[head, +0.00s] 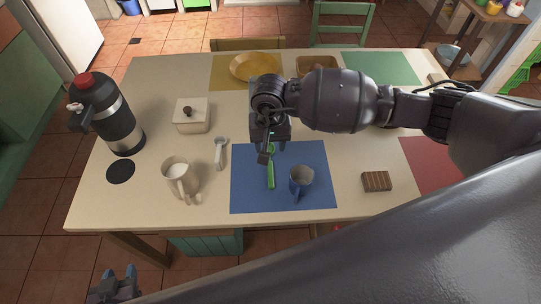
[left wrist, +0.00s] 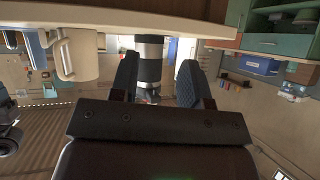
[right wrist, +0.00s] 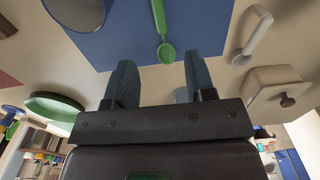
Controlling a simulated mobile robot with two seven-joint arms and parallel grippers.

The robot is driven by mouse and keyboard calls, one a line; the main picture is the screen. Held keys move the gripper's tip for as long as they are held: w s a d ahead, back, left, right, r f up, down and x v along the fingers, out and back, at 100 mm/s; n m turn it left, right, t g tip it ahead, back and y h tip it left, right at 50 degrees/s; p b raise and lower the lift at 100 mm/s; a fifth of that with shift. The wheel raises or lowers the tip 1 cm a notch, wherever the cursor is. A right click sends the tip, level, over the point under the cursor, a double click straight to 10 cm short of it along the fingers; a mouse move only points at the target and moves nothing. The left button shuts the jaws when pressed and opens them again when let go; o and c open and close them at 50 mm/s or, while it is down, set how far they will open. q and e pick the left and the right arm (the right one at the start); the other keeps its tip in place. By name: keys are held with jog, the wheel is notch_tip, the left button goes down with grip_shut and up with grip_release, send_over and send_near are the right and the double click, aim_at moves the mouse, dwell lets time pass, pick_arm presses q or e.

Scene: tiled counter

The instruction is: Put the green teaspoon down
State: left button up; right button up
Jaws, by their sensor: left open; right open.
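The green teaspoon (head: 271,177) lies on the blue mat (head: 247,190), left of a blue mug (head: 302,182). In the right wrist view, the teaspoon (right wrist: 161,30) has its bowl near the mat's edge and is clear of both fingers. My right gripper (head: 266,155) is open and empty, just above the bowl end, partly covering it in the head view. It also shows in the right wrist view (right wrist: 160,82). My left gripper (head: 116,276) is open and empty in front of the table, low at the left. It also shows in the left wrist view (left wrist: 157,80).
A white spoon (head: 220,153), a cream jug (head: 179,180), a lidded box (head: 191,117) and a dark flask (head: 105,115) stand or lie left of the mat. A slatted wooden block (head: 377,181) lies to the right. My right arm spans the table's right side.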

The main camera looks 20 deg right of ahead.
jog(key=b, duration=0.6)
send_near(269, 150)
jog(key=s+a+r, duration=0.1)
jog(key=s, duration=0.2)
jog(key=f+b, duration=0.1)
jog(key=f, duration=0.1)
jog(key=s+f+b, duration=0.1)
jog(key=f, duration=0.1)
jog(key=shift+a+f, duration=0.15)
jog(key=shift+f, duration=0.25)
notch_tip(269, 150, down, 4)
jog(key=shift+f, duration=0.35)
grip_shut()
pick_arm(q)
notch_tip(269, 150, down, 8)
jog(key=shift+d+f+g, duration=0.25)
jog(key=shift+d+g, duration=0.1)
jog(key=shift+g, duration=0.05)
